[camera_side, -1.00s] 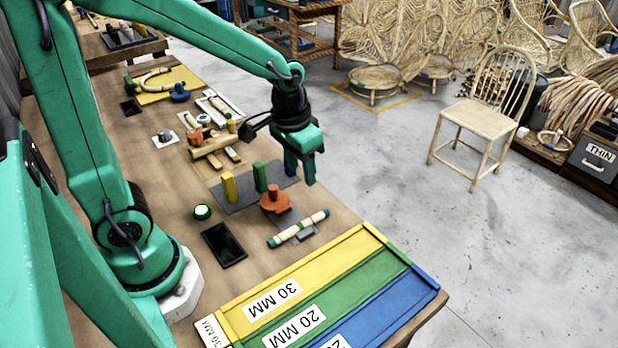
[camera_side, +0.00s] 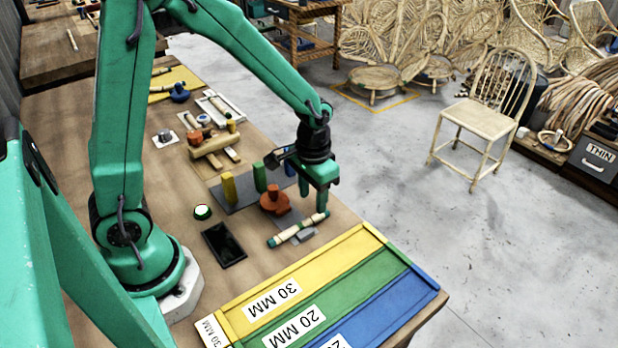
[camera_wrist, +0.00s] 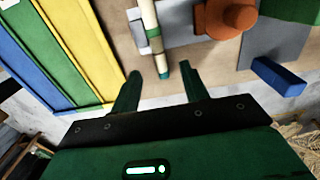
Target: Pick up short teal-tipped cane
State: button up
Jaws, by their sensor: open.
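The short cane (camera_side: 297,230) is pale with teal tips and a teal band. It lies in front of the orange clamp-like piece, partly on a small grey block (camera_side: 304,236). In the wrist view the cane (camera_wrist: 148,25) runs up from its teal tip (camera_wrist: 161,73), which lies between the fingertips of my gripper (camera_wrist: 164,82). My gripper (camera_side: 314,196) is open, above the cane's far right end. Nothing is held. I cannot tell the exact height gap between fingers and cane.
An orange knobbed piece (camera_side: 274,202) stands close beside the cane; it also shows in the wrist view (camera_wrist: 230,17). Yellow (camera_side: 229,187) and green (camera_side: 260,177) posts stand behind. A yellow, green and blue sorting tray (camera_side: 345,270) lies in front. A dark flat panel (camera_side: 225,245) is at left.

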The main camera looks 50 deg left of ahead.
aim_at(312, 217)
jog(key=shift+f, duration=0.4)
jog(key=shift+s+f, duration=0.1)
jog(key=shift+f, duration=2.45)
grip_shut()
